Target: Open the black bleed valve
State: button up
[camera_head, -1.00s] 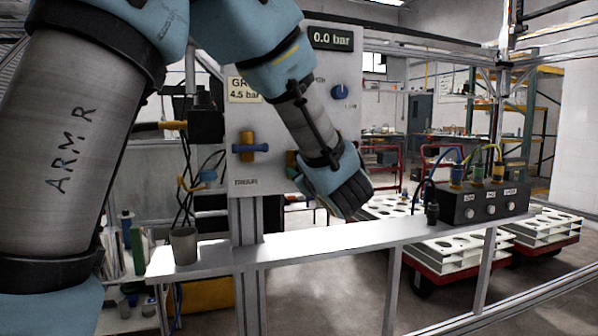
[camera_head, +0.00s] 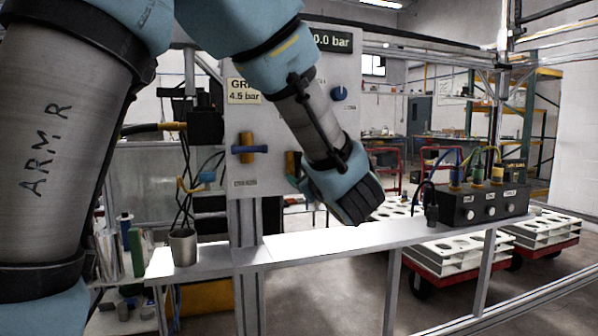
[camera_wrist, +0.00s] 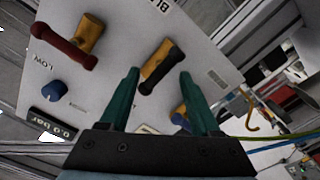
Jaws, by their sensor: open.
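The black bleed valve (camera_wrist: 160,67) has a brass body and a black lever. In the wrist view it sits on the grey panel, with an upside-down label starting "BL" beyond it. My gripper (camera_wrist: 159,73) is open, and its two green fingers point at the panel with the black lever showing between their tips. I cannot tell any contact. In the head view my gripper (camera_head: 346,190) is in front of the panel's lower right and hides the black lever; a brass piece (camera_head: 291,164) shows beside it.
A red-handled valve (camera_wrist: 75,40), a blue knob (camera_wrist: 54,89) and a 0.0 bar display (camera_wrist: 52,122) are on the panel. A blue-handled valve (camera_head: 249,149) is at its left. A shelf (camera_head: 330,240) below holds a cup (camera_head: 183,247) and a black connector box (camera_head: 485,206).

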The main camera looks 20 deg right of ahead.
jog(key=s+a, duration=0.1)
jog(key=s, duration=0.7)
jog(key=shift+b, duration=0.4)
